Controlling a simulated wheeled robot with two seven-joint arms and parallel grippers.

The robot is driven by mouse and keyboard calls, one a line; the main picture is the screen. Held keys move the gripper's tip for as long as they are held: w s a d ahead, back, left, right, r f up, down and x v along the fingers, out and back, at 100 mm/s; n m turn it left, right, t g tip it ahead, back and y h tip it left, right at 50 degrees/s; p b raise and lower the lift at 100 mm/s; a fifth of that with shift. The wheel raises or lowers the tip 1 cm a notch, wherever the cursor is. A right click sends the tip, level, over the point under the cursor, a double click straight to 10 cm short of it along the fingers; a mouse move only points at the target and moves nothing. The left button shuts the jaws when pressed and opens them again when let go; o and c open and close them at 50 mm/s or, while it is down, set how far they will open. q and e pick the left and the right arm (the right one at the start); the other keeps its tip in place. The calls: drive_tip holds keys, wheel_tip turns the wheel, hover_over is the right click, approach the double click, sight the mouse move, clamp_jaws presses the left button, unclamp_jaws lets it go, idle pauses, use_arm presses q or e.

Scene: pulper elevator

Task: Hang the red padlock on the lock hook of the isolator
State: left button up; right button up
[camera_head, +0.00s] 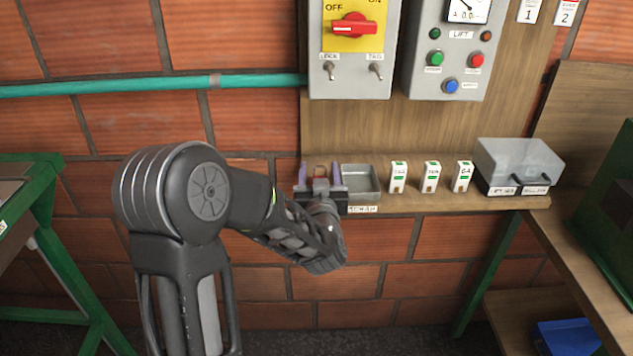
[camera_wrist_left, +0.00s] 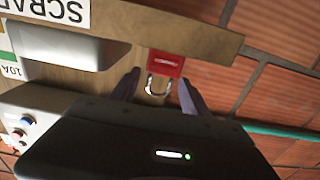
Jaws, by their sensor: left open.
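The red padlock (camera_head: 321,170) is on the wooden shelf, left of the metal scrap tray. In the left wrist view the padlock (camera_wrist_left: 165,65) shows its red body and a metal shackle pointing toward my gripper. My left gripper (camera_head: 320,175) is open, with one finger on each side of the padlock. The fingers (camera_wrist_left: 159,84) do not appear closed on it; I cannot tell whether either touches it. The grey isolator (camera_head: 351,88) is on the wall above, with a red handle (camera_head: 353,26) on a yellow plate. Its lock hook (camera_head: 331,72) is bare. My right gripper is not in view.
A tag hook (camera_head: 376,72) is right of the lock hook. The scrap tray (camera_head: 361,181), several white fuse-like blocks (camera_head: 398,177) and a clear-lidded box (camera_head: 520,163) line the shelf. A lift control box (camera_head: 447,85) and a teal pipe (camera_head: 120,86) are on the wall.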

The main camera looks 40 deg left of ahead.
use_arm(q)
drive_tip(key=shift+c, duration=0.5)
clamp_jaws()
idle(0.3)
